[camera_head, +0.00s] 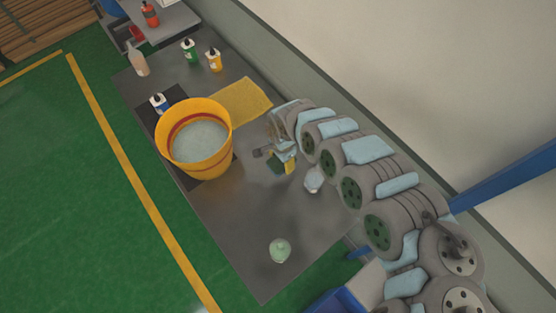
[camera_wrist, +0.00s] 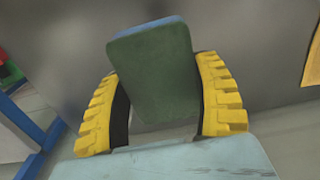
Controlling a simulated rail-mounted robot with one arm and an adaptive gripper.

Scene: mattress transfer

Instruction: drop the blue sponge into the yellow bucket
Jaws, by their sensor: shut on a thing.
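My gripper (camera_head: 285,163) is over the grey table, to the right of and apart from the yellow bucket (camera_head: 208,168). Its yellow fingers are shut on the blue sponge (camera_wrist: 152,80), which has a blue edge and a dark green face in the wrist view. In the head view the sponge (camera_head: 274,164) is small and partly hidden by my gripper. The yellow bucket stands upright with a red band inside and a pale grey fill that looks like water.
A pale green round item (camera_head: 280,250) lies near the front. A wall runs along the right.

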